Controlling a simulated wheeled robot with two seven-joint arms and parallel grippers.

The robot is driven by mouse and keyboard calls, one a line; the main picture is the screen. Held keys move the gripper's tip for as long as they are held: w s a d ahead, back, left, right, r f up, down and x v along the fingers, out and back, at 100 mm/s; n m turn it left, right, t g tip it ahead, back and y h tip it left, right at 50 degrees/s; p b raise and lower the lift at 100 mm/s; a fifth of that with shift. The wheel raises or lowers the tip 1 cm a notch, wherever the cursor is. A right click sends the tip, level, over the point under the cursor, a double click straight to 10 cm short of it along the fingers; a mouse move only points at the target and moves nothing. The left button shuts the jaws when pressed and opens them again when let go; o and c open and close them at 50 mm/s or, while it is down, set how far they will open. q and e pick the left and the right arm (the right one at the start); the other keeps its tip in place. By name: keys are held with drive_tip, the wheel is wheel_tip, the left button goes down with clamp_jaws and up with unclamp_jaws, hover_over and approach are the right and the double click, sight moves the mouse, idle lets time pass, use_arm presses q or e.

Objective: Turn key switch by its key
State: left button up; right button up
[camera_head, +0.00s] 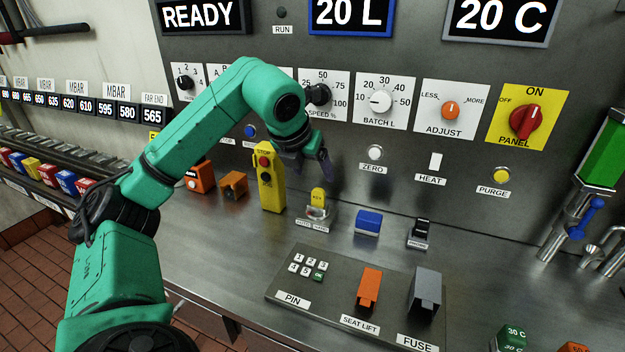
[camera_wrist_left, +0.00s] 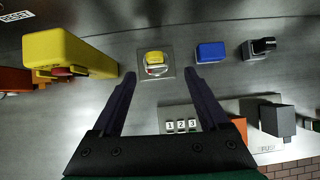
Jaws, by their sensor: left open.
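The key switch (camera_head: 316,213) sits on the steel bench under the row of dials, with a yellow key (camera_head: 318,196) marked KEY standing in it. My left gripper (camera_head: 306,168) is open and empty, above and a little behind the key in the head view. In the left wrist view the key (camera_wrist_left: 154,57) shows upper centre, between and just beyond the tips of my two spread fingers (camera_wrist_left: 160,76). The fingers do not appear to touch it. My right gripper is not in view.
A tall yellow STOP box (camera_head: 271,180) stands close left of the key switch; it also shows in the wrist view (camera_wrist_left: 68,50). A blue block (camera_head: 368,222) and a black switch (camera_head: 420,230) stand to the right. The PIN panel (camera_head: 330,285) lies in front.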

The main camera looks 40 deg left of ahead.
sight(320, 196)
use_arm(q)
drive_tip(key=x, duration=0.9)
drive_tip(key=a+p+x, duration=0.1)
drive_tip(key=x, duration=0.4)
drive_tip(key=shift+s+f, duration=0.1)
drive_tip(key=shift+f, duration=0.15)
drive_tip(key=shift+c, duration=0.3)
